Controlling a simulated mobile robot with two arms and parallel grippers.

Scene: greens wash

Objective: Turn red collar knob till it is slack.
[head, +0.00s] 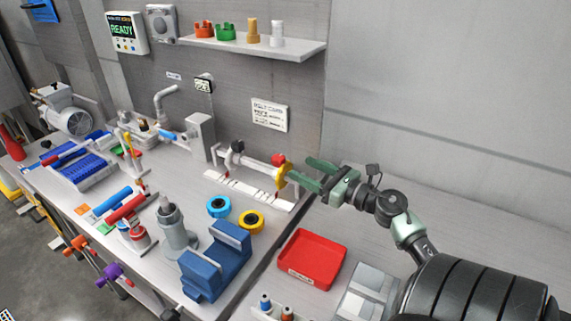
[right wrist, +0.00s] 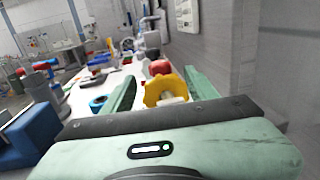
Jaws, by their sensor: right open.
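The red collar knob (head: 278,159) sits at the right end of a white bench fixture (head: 240,187), just above a yellow scalloped wheel (head: 283,177). In the right wrist view the red knob (right wrist: 160,67) shows beyond the yellow wheel (right wrist: 165,91), which partly covers it. My right gripper (head: 306,173) is open, coming from the right with its green fingers pointing at the wheel. In the right wrist view the wheel appears between the two fingers (right wrist: 160,88). I cannot tell whether either finger touches it. My left gripper is not in view.
A red tray (head: 313,258) and a blue vise (head: 215,262) stand in front of the fixture. Blue and yellow rings (head: 250,221) lie nearby. A shelf (head: 250,46) and a sign (head: 269,114) are on the wall behind. The counter right of the gripper looks clear.

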